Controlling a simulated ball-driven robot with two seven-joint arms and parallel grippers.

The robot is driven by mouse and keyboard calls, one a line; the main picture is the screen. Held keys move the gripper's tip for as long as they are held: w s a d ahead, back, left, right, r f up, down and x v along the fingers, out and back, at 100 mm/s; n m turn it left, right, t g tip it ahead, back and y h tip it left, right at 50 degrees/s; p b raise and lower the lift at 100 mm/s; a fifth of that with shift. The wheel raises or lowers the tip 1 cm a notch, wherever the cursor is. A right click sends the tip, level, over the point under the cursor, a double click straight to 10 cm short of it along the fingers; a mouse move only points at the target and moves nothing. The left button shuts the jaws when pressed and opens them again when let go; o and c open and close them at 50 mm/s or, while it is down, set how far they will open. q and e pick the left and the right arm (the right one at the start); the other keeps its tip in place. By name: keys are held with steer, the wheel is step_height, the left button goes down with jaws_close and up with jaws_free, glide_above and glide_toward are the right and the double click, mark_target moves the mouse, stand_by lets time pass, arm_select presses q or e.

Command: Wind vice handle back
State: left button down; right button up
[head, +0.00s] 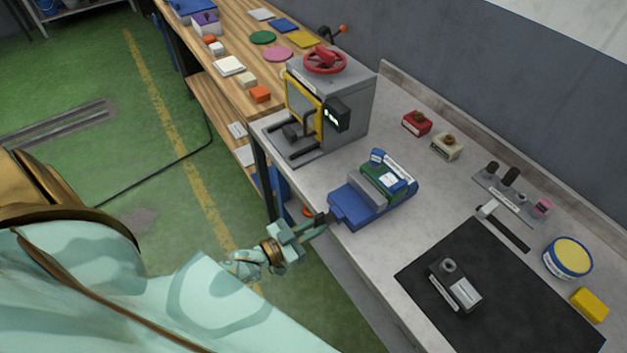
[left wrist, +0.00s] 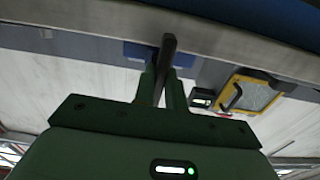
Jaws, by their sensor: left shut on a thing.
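The blue vice (head: 362,205) stands at the front edge of the grey bench, with a grey and green block between its jaws. Its handle (head: 320,219) sticks out at the front, beyond the bench edge. My left gripper (head: 312,228) is at the handle, its fingers closed around it. In the left wrist view the dark handle bar (left wrist: 168,52) runs between the two green fingers (left wrist: 160,88). The blue of the vice is only partly seen there, at the top. My right gripper is not in view.
A grey machine with a red handwheel (head: 325,60) stands left of the vice. A black mat (head: 500,300) with a small device (head: 455,285) lies to the right. Red (head: 416,123) and cream (head: 447,146) blocks sit behind. Green floor is free in front of the bench.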

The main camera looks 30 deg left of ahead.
arm_select(q)
steer(key=shift+s+d+f+n, duration=0.1)
steer(key=shift+n, duration=8.8)
steer(key=c, duration=1.5)
jaws_free()
steer(key=shift+o, duration=0.3)
steer(key=v, duration=1.6)
steer(key=shift+s, duration=0.1)
